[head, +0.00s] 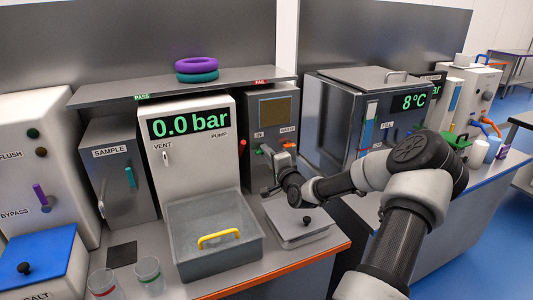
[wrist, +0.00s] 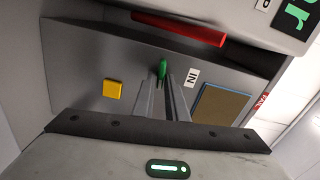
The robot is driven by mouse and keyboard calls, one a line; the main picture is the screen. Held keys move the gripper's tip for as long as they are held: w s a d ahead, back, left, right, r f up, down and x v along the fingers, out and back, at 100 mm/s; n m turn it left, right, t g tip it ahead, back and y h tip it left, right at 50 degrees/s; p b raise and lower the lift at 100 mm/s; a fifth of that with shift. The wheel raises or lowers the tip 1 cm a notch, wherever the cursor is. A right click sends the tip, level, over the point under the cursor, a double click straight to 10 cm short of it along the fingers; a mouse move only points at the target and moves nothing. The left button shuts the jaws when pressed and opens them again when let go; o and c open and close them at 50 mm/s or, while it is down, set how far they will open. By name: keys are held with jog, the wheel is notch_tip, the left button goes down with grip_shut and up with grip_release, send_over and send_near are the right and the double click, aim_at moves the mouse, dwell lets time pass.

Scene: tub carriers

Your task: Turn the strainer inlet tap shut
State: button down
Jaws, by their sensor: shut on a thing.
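The strainer is the grey cabinet (head: 258,103) with a dark window and the labels IN and WASTE, right of the white pump unit. Its inlet tap has a green handle (wrist: 162,69) beside the IN label (wrist: 193,77) in the wrist view. My gripper (wrist: 166,84) is shut on this green handle, with the fingers on either side of it. In the head view my gripper (head: 266,151) reaches the strainer front from the right, and little of the green handle shows.
A red lever (head: 242,149) stands close left of the inlet tap, on the pump's side. A grey basin (head: 183,235) with a yellow handle and a lidded tray (head: 300,222) stand below. A steel tank (head: 345,100) stands to the right. A shelf (head: 220,87) runs overhead.

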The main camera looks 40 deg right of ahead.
jog(key=shift+f+m, duration=0.1)
jog(key=shift+m, duration=0.5)
jog(key=c, duration=1.8)
grip_release()
jog(key=shift+s, duration=0.1)
jog(key=p+v, duration=0.1)
jog(key=v, duration=1.6)
jog(key=shift+s, duration=0.2)
